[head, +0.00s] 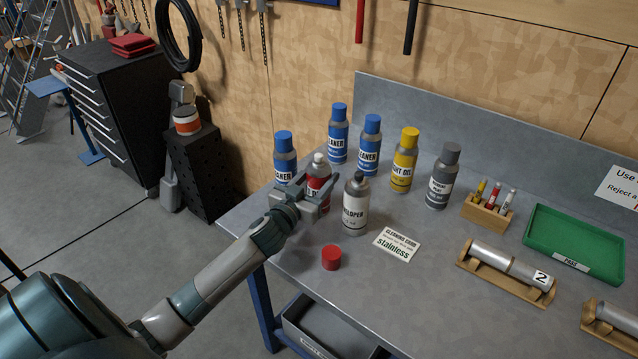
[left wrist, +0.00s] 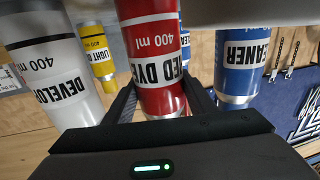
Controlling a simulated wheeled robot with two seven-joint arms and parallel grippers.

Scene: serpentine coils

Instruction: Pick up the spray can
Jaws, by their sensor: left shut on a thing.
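The red spray can (head: 320,199) with a white nozzle and no cap is at the table's left side. Its label reads "...ED DYE" in the left wrist view (left wrist: 152,40). My left gripper (head: 318,188) is shut on this can, with a finger on each side of its body. The can is upright; I cannot tell whether its base touches the table. A white developer can (head: 355,212) with a dark nozzle stands just right of it and also shows in the left wrist view (left wrist: 60,60). My right gripper is out of view.
Blue cleaner cans (head: 338,140), a yellow light oil can (head: 404,165) and a grey can (head: 441,180) stand behind. A red cap (head: 331,257) and a "stainless" card (head: 397,244) lie in front. A green tray (head: 575,240) is at the right.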

